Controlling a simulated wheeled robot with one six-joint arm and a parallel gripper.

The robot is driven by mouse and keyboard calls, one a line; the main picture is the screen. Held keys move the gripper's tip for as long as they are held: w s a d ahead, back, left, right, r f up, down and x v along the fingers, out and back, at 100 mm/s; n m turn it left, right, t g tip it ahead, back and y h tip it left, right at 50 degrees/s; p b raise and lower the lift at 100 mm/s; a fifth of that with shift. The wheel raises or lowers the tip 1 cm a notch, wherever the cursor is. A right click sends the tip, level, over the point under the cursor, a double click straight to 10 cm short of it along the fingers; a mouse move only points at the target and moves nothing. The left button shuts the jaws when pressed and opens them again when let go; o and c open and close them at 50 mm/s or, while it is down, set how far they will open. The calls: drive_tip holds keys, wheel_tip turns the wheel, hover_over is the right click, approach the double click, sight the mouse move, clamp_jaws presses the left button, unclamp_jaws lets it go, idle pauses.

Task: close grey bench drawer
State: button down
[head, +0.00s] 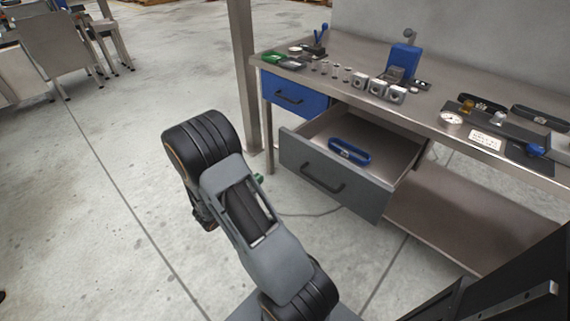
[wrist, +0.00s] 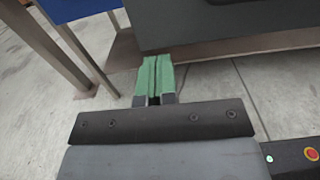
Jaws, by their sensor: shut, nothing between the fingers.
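The grey bench drawer (head: 338,178) is pulled well out from under the workbench, below a small blue drawer. Its dark bar handle (head: 323,180) is on the front panel. A blue ring-shaped item with a metal buckle (head: 349,151) lies inside. In the wrist view the drawer's grey front (wrist: 225,20) fills the top right. My gripper (wrist: 154,78) has green fingers pressed together with nothing between them. Its tips appear just short of the drawer front's lower left; contact cannot be told. In the head view only a bit of green fingertip (head: 259,178) shows past my arm.
The workbench top (head: 345,62) holds weights, a blue device (head: 403,60), a gauge and trays. The blue drawer (head: 293,95) is shut. A bench leg (head: 268,130) and a column (head: 243,80) stand left of the drawers. A lower shelf (head: 450,225) lies at right. Open floor is at left.

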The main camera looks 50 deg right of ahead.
sight(290, 155)
drive_tip(key=d+b, duration=0.1)
drive_tip(key=d, duration=1.2)
drive_tip(key=shift+d+f, duration=0.1)
drive_tip(key=shift+d, duration=0.2)
drive_tip(key=shift+d, duration=0.1)
